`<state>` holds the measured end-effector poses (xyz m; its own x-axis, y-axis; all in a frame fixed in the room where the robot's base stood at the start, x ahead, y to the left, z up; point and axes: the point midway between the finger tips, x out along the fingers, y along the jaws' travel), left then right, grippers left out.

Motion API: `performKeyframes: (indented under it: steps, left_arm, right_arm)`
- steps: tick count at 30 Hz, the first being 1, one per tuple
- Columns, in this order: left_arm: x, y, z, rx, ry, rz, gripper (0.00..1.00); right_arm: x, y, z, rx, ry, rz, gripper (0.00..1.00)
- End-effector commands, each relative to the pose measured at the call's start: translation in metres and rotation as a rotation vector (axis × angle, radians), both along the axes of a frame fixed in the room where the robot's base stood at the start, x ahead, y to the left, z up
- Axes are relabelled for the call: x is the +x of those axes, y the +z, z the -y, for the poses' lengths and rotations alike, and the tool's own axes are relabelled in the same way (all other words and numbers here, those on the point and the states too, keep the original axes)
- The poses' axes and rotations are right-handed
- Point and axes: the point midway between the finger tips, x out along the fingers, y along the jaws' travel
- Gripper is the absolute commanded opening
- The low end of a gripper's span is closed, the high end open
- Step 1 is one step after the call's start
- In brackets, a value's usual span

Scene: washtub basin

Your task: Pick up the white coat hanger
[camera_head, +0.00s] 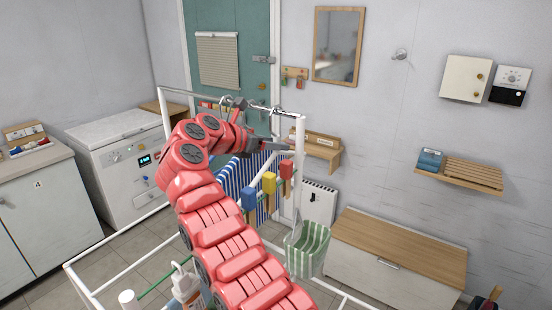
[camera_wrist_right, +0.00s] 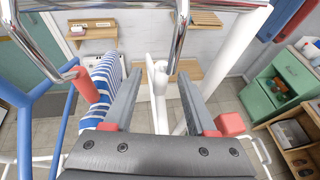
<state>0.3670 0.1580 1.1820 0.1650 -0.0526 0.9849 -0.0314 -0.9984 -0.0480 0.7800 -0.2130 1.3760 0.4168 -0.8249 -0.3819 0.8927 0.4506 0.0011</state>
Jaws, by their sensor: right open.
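The white coat hanger (camera_wrist_right: 158,78) shows in the right wrist view, seen nearly end-on below a chrome hook (camera_wrist_right: 181,30). My right gripper (camera_wrist_right: 160,76) is open, with one finger on each side of the hanger's white part. I cannot tell whether either finger touches it. In the head view my right gripper (camera_head: 268,146) is at the upper part of the white drying rack (camera_head: 297,155). The hanger is hard to make out there, partly hidden by my right arm. My left gripper is not in view.
A blue hanger (camera_wrist_right: 38,108) with red ends is at the left in the wrist view, near a blue-striped cloth (camera_wrist_right: 98,82). Blue, yellow (camera_head: 269,183) and red pegs hang on the rack. A green-striped bag (camera_head: 307,250) hangs lower. A bench (camera_head: 395,275) stands at the right.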

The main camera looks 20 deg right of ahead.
Motion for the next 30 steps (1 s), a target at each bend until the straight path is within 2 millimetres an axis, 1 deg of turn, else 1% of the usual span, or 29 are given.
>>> performKeyframes:
  steps: [1, 3, 7, 13, 14, 15, 23, 24, 30]
  left_arm:
    - [0.0, 0.014, 0.0, 0.0, 0.0, 0.0, 0.5]
    - [0.0, 0.024, 0.0, 0.0, 0.0, 0.001, 0.5]
    - [0.0, 0.031, 0.0, 0.0, 0.0, 0.001, 0.5]
    - [0.0, 0.028, 0.0, 0.0, 0.0, 0.0, 0.5]
    - [0.0, 0.028, 0.0, 0.0, 0.0, 0.0, 0.5]
    - [0.0, 0.028, 0.0, 0.0, 0.0, 0.0, 0.5]
    - [0.0, 0.028, 0.0, 0.0, 0.0, 0.001, 0.5]
    - [0.0, 0.028, 0.0, 0.0, 0.0, 0.0, 0.5]
    - [0.0, 0.028, 0.0, 0.0, 0.0, 0.0, 0.5]
  right_arm:
    - [0.003, 0.006, 0.007, 0.0, -0.001, 0.0, 0.57]
    - [0.007, 0.004, 0.018, -0.001, -0.003, -0.001, 0.57]
    - [0.014, -0.008, 0.031, 0.0, -0.001, -0.002, 0.57]
    - [0.015, -0.012, 0.033, 0.001, 0.001, 0.001, 0.57]
    - [0.015, -0.011, 0.033, 0.001, 0.001, 0.001, 0.55]
    - [0.015, -0.012, 0.033, 0.0, 0.0, 0.001, 0.48]
    - [0.015, -0.012, 0.033, 0.0, -0.001, 0.0, 0.01]
    - [0.015, -0.012, 0.033, 0.0, -0.001, 0.0, 0.0]
    - [0.015, -0.011, 0.033, 0.0, -0.001, 0.0, 0.0]
